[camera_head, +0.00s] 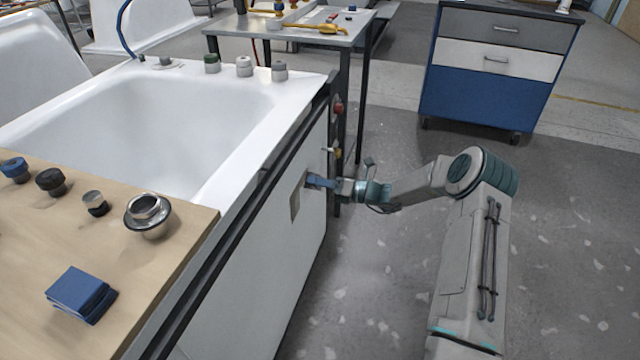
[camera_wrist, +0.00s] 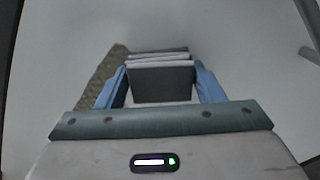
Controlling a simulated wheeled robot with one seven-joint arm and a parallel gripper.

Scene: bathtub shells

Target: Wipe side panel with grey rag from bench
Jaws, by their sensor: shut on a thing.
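My gripper (camera_head: 316,182) is at the white side panel (camera_head: 268,258) of the bathtub, its blue fingers pointing at the panel's face. In the wrist view my gripper (camera_wrist: 163,86) is shut on the folded grey rag (camera_wrist: 160,68), which sits between both fingers. The rag is at or very near the panel; I cannot tell if it touches. A brownish, speckled dirty patch (camera_head: 296,200) is on the panel beside the gripper. In the wrist view the patch (camera_wrist: 104,78) shows left of the rag, partly behind the left finger.
The wooden bench (camera_head: 190,240) at the lower left holds a folded blue cloth (camera_head: 80,294) and several fittings. The white tub (camera_head: 235,165) stands behind it. A metal table (camera_head: 300,36) with tools and a blue drawer cabinet (camera_head: 490,85) stand farther back.

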